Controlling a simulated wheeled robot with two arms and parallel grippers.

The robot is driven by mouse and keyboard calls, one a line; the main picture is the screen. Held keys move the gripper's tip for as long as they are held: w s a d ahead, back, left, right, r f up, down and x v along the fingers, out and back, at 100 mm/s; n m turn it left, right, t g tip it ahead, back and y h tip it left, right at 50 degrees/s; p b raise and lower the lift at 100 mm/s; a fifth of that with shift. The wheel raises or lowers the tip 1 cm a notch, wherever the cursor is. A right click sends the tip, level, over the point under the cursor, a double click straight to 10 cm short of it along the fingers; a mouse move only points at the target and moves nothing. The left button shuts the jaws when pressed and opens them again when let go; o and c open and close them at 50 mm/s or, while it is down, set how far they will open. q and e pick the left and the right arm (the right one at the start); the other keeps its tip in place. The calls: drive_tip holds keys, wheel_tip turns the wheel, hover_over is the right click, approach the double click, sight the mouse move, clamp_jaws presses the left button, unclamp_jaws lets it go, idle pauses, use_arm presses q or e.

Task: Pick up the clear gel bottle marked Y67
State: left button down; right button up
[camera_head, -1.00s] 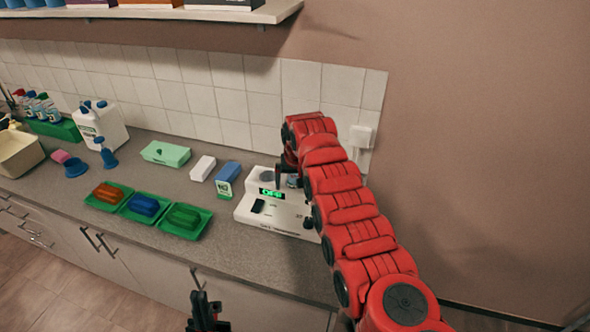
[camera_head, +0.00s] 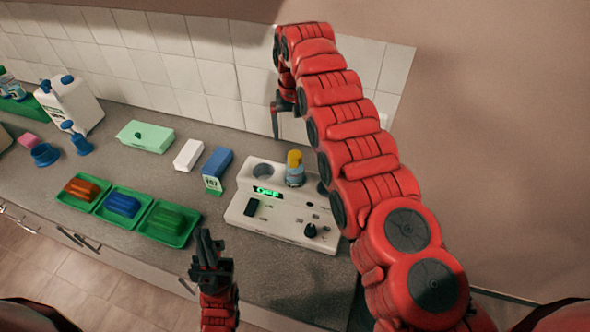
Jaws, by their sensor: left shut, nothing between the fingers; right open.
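A small clear bottle with a yellow cap (camera_head: 295,170) stands upright in the right well of a white warmer (camera_head: 280,218); its marking is not legible. My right gripper (camera_head: 287,122) is open and empty, raised above and behind the warmer, apart from the bottle; one finger points down against the tiles and its other parts are partly hidden. My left gripper (camera_head: 206,240) is shut and empty at the counter's front edge, left of the warmer. Another bottle (camera_head: 8,84) is cut off at the left edge, with no readable mark.
Three green trays hold an orange (camera_head: 80,189), a blue (camera_head: 122,205) and a green item (camera_head: 166,222). A blue-and-white box (camera_head: 217,171), white block (camera_head: 188,155), mint box (camera_head: 146,136) and white jug (camera_head: 70,103) stand behind. The counter in front of the warmer is clear.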

sight(294, 154)
drive_tip(key=f+b, duration=0.1)
drive_tip(key=s+f+b, duration=0.1)
drive_tip(key=f+b, duration=0.1)
drive_tip(key=shift+s+f, duration=0.1)
drive_tip(key=shift+f, duration=0.2)
drive_tip(key=f+b, duration=0.4)
drive_tip(key=f, duration=0.1)
drive_tip(key=w+f+b, duration=0.1)
drive_tip(key=f+b, duration=0.1)
drive_tip(key=b, duration=0.1)
drive_tip(key=shift+f, duration=0.2)
drive_tip(key=shift+s+f, duration=0.1)
drive_tip(key=shift+s, duration=0.05)
drive_tip(key=shift+d, duration=0.1)
drive_tip(key=shift+f+p, duration=0.55)
wheel_tip(294, 154, down, 3)
drive_tip(key=shift+f+p, duration=0.1)
drive_tip(key=shift+p, duration=0.8)
drive_tip(key=shift+f, duration=0.35)
drive_tip(key=shift+c, duration=0.3)
